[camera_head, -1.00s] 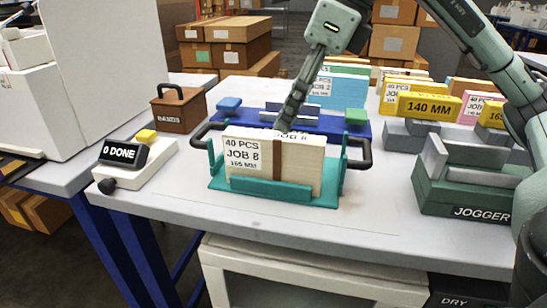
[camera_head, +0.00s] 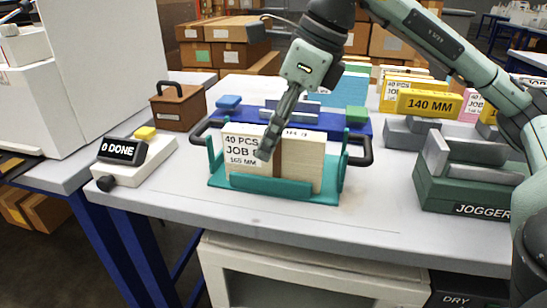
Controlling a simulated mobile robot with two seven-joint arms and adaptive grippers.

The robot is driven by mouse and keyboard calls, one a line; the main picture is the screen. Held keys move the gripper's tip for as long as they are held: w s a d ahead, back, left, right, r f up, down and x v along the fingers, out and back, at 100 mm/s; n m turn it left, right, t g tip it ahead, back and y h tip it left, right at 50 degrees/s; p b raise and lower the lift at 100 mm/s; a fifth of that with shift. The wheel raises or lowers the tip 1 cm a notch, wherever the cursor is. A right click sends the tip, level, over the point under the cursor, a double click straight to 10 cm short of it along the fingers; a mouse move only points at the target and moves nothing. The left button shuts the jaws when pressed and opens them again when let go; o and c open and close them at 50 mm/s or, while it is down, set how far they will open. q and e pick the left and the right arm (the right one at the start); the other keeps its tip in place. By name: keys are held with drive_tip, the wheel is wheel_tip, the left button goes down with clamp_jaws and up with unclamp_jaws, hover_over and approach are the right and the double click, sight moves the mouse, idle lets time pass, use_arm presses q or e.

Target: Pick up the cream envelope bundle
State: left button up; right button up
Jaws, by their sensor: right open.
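The cream envelope bundle (camera_head: 303,166) stands upright in a teal holder (camera_head: 270,187) on the table. It has a brown band around its middle and a white label (camera_head: 239,146) reading 40 PCS, JOB, 165 MM. My right gripper (camera_head: 265,154) comes down from the upper right and is open. Its finger lies in front of the bundle's upper middle in this view, covering part of the label and band. I cannot tell whether it touches the bundle. My left gripper is not in view.
A counter reading 0 DONE (camera_head: 124,151) and a brown weight (camera_head: 178,107) are at left. A green jogger (camera_head: 465,195) stands at right. The table's front strip (camera_head: 290,220) is clear.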

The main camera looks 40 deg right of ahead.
drive_tip(key=shift+f, duration=0.2)
drive_tip(key=shift+c, duration=0.4)
clamp_jaws()
